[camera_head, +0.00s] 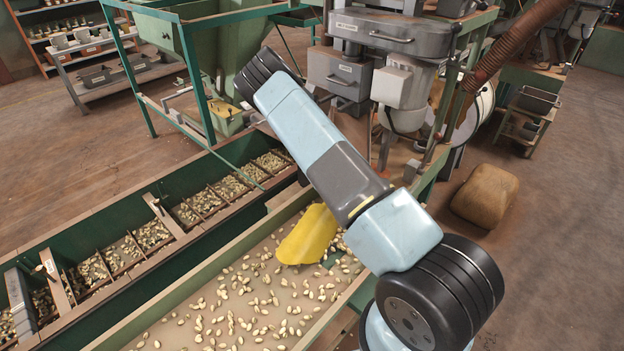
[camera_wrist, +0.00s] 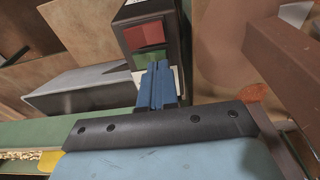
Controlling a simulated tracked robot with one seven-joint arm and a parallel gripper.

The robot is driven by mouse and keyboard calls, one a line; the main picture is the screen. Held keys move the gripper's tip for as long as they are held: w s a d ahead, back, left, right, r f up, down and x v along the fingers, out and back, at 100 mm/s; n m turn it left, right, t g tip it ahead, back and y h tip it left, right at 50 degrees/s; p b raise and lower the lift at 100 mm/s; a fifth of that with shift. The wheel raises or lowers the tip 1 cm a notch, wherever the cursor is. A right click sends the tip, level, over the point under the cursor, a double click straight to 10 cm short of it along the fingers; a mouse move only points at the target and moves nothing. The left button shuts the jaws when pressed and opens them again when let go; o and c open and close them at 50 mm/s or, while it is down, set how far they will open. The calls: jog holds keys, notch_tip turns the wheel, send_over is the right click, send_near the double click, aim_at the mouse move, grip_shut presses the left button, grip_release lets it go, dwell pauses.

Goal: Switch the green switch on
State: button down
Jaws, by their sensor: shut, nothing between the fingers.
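A dark switch box (camera_wrist: 184,50) stands upright at the top middle of the wrist view. Its face has a red part (camera_wrist: 145,34) above and a green part (camera_wrist: 144,58) below. My gripper (camera_wrist: 158,68) is shut and empty, its blue fingers pointing up at the green part. The fingertips overlap the lower green part in the picture; I cannot tell whether they touch it. In the head view my gripper and the switch are not visible, and my arm crosses the middle of the scene.
In the head view, a tray (camera_head: 165,333) with scattered nuts and a yellow scoop (camera_head: 309,236) lies below my arm. A divided green trough (camera_head: 100,225) is at left. Grey machinery (camera_head: 375,32) stands behind my arm. A sack (camera_head: 485,196) lies on the floor at right.

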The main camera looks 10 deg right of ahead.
jog(key=shift+f, duration=0.45)
dwell(0.3)
jog(key=shift+r, duration=3.5)
